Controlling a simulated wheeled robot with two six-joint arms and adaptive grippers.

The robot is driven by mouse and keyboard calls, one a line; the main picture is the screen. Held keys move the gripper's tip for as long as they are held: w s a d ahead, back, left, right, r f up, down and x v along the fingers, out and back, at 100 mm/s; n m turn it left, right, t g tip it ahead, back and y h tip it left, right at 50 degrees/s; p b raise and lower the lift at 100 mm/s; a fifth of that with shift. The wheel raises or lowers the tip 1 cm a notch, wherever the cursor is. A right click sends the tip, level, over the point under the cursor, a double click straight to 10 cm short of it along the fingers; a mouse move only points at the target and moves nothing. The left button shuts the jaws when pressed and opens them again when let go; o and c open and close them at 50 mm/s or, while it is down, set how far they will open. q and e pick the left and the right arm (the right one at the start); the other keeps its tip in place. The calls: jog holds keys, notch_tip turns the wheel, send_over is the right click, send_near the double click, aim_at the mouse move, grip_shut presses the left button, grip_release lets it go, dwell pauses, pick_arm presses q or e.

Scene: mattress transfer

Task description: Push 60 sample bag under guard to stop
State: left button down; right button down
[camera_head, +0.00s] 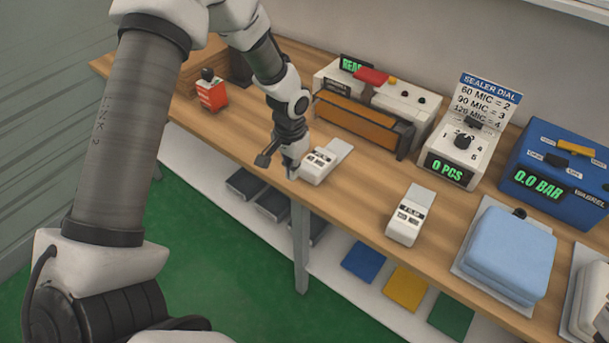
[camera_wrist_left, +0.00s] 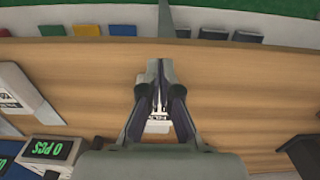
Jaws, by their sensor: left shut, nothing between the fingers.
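A white sample bag (camera_head: 325,160) with a black label lies on the bench just in front of the sealer. Its number is too small to read surely. My left gripper (camera_head: 291,172) is shut and empty, at the bag's near-left end; I cannot tell if it touches. In the left wrist view the shut fingers (camera_wrist_left: 156,72) partly cover the bag (camera_wrist_left: 159,124). The orange-brown guard (camera_head: 355,117) runs along the sealer's front, behind the bag. A second white bag (camera_head: 408,216) lies further right, its number also unclear. The stop is not distinguishable. My right gripper is out of view.
The sealer (camera_head: 392,100) has a red handle. The dial unit (camera_head: 464,145) reads 0 PCS; a blue unit (camera_head: 560,165) reads 0.0 BAR. A blue folded pad (camera_head: 512,250) lies front right. A red box (camera_head: 212,95) stands left. Bare wood separates the two bags.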

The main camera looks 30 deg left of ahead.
aim_at(302, 185)
pick_arm(q)
notch_tip(302, 185, down, 6)
jog(key=shift+r+p, duration=0.1)
jog(key=shift+p, duration=0.35)
jog(key=w, duration=0.2)
jog(key=w+p, duration=0.1)
jog(key=shift+w+f, duration=0.2)
jog(key=shift+f, duration=0.05)
jog(key=shift+w+d, duration=0.25)
jog(key=shift+w, duration=0.1)
jog(key=shift+s+a, duration=0.1)
